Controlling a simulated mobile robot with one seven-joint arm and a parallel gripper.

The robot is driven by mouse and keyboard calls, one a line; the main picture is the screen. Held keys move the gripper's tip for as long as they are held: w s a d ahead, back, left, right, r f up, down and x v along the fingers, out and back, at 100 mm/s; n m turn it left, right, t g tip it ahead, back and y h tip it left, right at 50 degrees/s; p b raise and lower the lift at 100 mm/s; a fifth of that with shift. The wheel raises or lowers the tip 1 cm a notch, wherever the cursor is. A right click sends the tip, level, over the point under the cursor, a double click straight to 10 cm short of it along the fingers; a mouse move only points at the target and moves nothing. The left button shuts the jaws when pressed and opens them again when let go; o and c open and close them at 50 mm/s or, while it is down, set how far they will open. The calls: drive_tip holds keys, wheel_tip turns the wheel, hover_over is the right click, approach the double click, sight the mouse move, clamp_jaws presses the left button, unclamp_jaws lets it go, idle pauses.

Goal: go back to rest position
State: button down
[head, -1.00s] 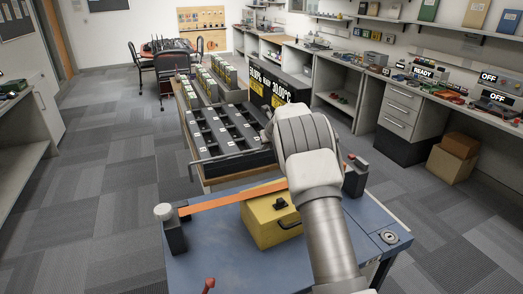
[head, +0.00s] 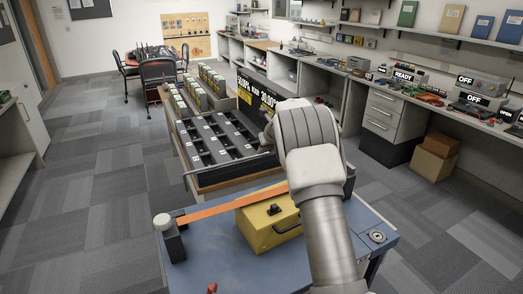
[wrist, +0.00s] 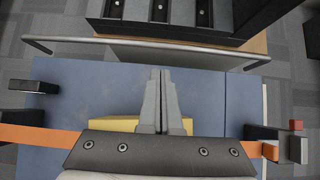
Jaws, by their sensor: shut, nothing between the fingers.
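My gripper (wrist: 161,102) shows in the wrist view with its two fingers together and nothing between them. It is above the blue cart top (wrist: 80,80), its fingers pointing toward a metal rail and the black compartment tray. In the head view my arm reaches up over the right part of the blue cart top (head: 215,265) and hides the fingers. A yellow box (head: 270,222) with a dark handle sits on the cart under an orange strap (head: 225,207). In the wrist view the yellow box (wrist: 110,124) is mostly hidden behind my gripper.
A black tray with compartments (head: 202,177) stands just beyond the cart, with a metal rail (wrist: 130,42) between. Workbenches with drawers (head: 393,115) line the right. Cardboard boxes (head: 436,158) stand on the floor there. Open carpet (head: 90,200) lies to the left.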

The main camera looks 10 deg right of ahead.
drive_tip(key=s+a+r+n+g, duration=0.1)
drive_tip(key=s+a+r+n, duration=0.2)
drive_tip(key=s+r+n, duration=0.75)
drive_tip(key=s+a+r+n, duration=0.3)
drive_tip(key=s+r+n, duration=0.4)
drive_tip(key=s, duration=0.7)
drive_tip(key=s+a+f+n+g+h, duration=0.1)
drive_tip(key=s+f+n, duration=0.2)
drive_tip(key=s+n, duration=1.3)
drive_tip(key=s, duration=1.1)
drive_tip(key=shift+s+f+h, duration=0.15)
drive_tip(key=shift+s+h, duration=0.15)
drive_tip(key=shift+s, duration=0.05)
drive_tip(key=shift+a, duration=0.1)
